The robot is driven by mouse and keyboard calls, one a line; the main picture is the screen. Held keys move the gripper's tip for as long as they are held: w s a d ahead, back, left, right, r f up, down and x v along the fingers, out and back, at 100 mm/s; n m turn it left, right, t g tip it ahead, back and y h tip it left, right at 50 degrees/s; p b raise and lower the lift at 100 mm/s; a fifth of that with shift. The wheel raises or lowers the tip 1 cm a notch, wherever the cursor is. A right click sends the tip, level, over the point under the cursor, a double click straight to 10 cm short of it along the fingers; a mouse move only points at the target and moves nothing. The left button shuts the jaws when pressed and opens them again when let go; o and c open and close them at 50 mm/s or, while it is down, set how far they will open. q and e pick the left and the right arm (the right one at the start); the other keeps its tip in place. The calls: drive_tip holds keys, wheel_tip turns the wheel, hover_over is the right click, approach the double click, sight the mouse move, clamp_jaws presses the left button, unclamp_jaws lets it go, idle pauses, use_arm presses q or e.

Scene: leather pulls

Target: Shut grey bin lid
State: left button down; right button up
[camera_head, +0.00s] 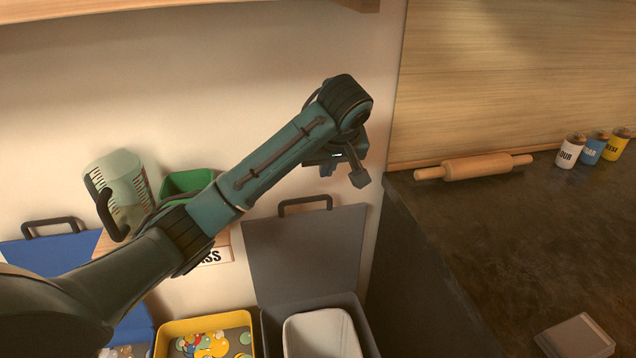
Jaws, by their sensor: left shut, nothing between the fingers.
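The grey bin (366,335) stands at the bottom centre, beside the dark counter. Its grey lid (305,252) is up, standing open at the back of the bin near the wall. A dark handle (305,202) sits on the lid's top edge. My left arm reaches in from the lower left. My left gripper (343,173) is shut and empty, above and a little right of the lid handle, apart from it in the picture. Its fingertips are small and partly in shadow. My right gripper is out of view.
A whitish container (320,335) sits inside the grey bin. A yellow bin (203,323) and a blue-lidded bin (55,247) stand to the left. A measuring jug (122,188) and green box (187,183) are behind my arm. The counter (480,235) holds a rolling pin (475,167).

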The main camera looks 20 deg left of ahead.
use_arm(q)
drive_tip(key=x, duration=0.9)
drive_tip(key=shift+w+a+f, duration=0.2)
drive_tip(key=shift+a+f, duration=0.05)
